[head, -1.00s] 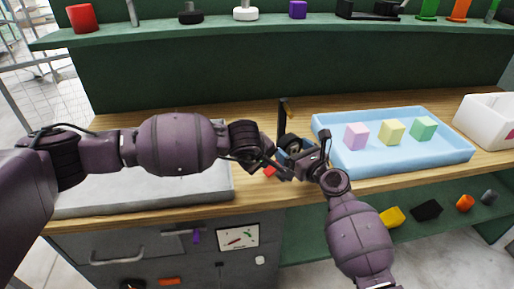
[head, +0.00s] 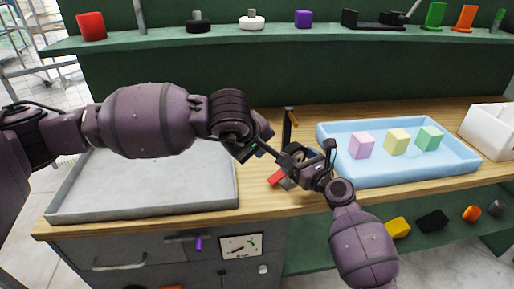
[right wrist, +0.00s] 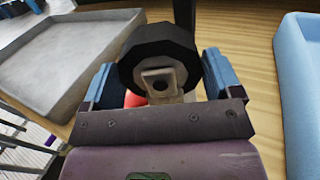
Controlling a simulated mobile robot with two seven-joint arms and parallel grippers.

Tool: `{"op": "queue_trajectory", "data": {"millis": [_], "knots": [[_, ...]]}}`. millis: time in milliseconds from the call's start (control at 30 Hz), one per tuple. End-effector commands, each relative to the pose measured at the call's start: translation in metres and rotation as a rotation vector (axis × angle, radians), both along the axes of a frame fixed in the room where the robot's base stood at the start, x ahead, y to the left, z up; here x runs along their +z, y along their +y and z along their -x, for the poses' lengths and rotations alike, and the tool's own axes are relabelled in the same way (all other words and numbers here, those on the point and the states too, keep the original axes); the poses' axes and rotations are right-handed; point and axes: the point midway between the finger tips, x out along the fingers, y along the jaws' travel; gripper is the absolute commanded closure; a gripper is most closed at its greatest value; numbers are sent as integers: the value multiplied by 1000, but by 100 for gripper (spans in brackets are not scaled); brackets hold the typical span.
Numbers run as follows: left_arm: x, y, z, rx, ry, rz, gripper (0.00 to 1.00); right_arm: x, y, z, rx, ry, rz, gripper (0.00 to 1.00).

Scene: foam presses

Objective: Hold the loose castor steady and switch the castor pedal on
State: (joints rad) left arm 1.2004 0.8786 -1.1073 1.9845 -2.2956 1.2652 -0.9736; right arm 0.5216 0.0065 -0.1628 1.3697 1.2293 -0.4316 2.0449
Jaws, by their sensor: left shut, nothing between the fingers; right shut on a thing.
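The castor shows in the right wrist view as a black wheel (right wrist: 158,45) with a pale grey bracket. My right gripper (right wrist: 160,82) is shut on it, with a blue finger on each side. In the head view my right gripper (head: 293,161) is low over the bench, and the castor is mostly hidden by the grippers. A red pedal (head: 277,178) sticks out to the lower left of it; a bit of red also shows under the wheel in the right wrist view (right wrist: 134,99). My left gripper (head: 270,150) is shut and empty, just above and left of the castor; I cannot tell if it touches.
A dark upright post (head: 287,128) stands just behind the castor. A grey tray (head: 75,208) lies left, a blue tray (head: 455,167) with three pastel cubes lies right, and a white bin (head: 492,125) stands beyond. A green shelf (head: 340,33) with parts runs along the back.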

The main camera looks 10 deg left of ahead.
Motion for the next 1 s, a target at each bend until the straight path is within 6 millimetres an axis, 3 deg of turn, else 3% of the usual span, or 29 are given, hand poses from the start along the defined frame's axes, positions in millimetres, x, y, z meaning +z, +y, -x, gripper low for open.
{"op": "queue_trajectory", "data": {"millis": [200, 233, 300, 667, 1000], "knots": [[0, 0, 0, 0, 0, 0, 100, 0, 0, 0, 0, -1, 1, 54], [0, 0, 0, -1, 1, 1, 100, 0, 0, 0, 0, -1, 1, 11], [0, 0, 0, -1, 1, 1, 100, 0, 0, 0, 0, -1, 1, 0], [-1, 0, 0, -1, 1, 1, 100, -1, -4, 5, 0, 0, 0, 0], [-1, 0, 0, -1, 1, 1, 100, -1, -39, 45, -2, 1, 1, 0]]}}
